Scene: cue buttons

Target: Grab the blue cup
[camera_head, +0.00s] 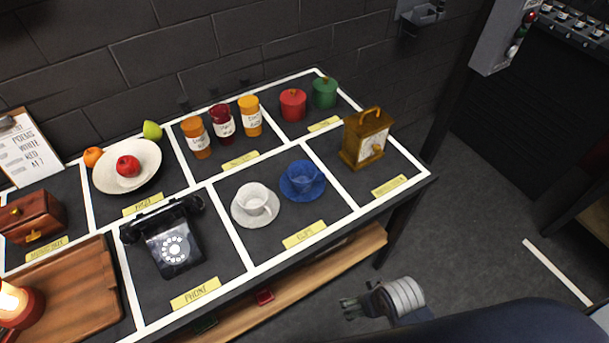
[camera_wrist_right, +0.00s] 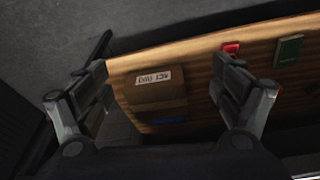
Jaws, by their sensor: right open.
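The blue cup (camera_head: 302,177) stands upright on a blue saucer (camera_head: 317,192) in the cups section of the table, in the head view. A white cup (camera_head: 253,200) on a white saucer (camera_head: 242,215) stands to its left. My right gripper (camera_head: 350,307) is in front of the table, low and to the right, well apart from the blue cup. In the right wrist view my right gripper (camera_wrist_right: 165,95) has its fingers wide apart with nothing between them. The blue cup is not in the wrist view. My left gripper is in neither view.
A black phone (camera_head: 170,238) and a yellow clock (camera_head: 367,138) flank the cups section. Jars (camera_head: 222,121) stand behind. A wooden lower shelf (camera_head: 345,250) runs under the table front, with a brown box (camera_wrist_right: 155,90) on it. Floor right of the table is clear.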

